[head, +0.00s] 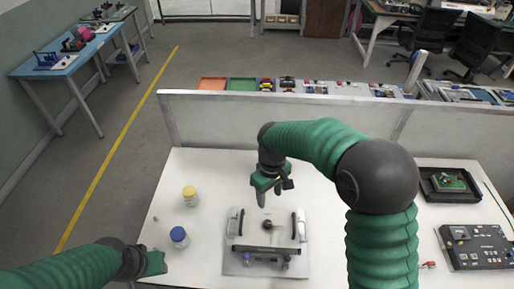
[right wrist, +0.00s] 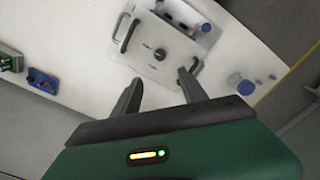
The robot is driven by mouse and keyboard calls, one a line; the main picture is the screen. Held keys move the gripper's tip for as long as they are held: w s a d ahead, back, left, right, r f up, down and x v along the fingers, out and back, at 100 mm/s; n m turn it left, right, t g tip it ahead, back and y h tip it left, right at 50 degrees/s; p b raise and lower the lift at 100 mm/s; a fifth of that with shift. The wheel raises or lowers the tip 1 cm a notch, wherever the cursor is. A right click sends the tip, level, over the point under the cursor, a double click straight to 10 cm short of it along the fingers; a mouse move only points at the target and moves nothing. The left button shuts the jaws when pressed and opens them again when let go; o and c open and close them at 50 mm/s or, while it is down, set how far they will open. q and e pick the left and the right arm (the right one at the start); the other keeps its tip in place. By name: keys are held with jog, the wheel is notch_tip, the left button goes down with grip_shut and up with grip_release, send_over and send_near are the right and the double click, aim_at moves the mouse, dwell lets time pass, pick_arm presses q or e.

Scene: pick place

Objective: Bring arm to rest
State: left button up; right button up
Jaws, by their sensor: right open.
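My right gripper (head: 265,192) hangs over the white table (head: 190,165), just behind a grey plate fixture (head: 236,264) with two handles and a central knob. In the right wrist view my right gripper (right wrist: 160,77) has its fingers spread apart with nothing between them. The plate (right wrist: 150,65) lies beyond the fingertips there, apart from them. My left gripper (head: 152,264) is low at the left front edge of the table; its fingers are too small to judge.
A yellow-capped bottle (head: 190,196) and a blue-capped bottle (head: 179,237) stand left of the plate. A black tray with a green board (head: 450,183) and a dark control box (head: 478,247) lie at the right. A low grey panel (head: 220,120) borders the table's back.

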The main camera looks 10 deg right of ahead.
jog(key=s+d+f+m+t, duration=0.1)
jog(key=s+d+m, duration=0.1)
jog(key=s, duration=0.5)
jog(key=s+d+m+t+b, duration=0.1)
jog(key=s+d+m, duration=0.2)
jog(key=s, duration=0.5)
jog(key=shift+f+t, duration=0.3)
jog(key=shift+f, duration=0.05)
jog(key=shift+s+d, duration=0.1)
jog(key=shift+s, duration=0.15)
jog(key=shift+w, duration=0.15)
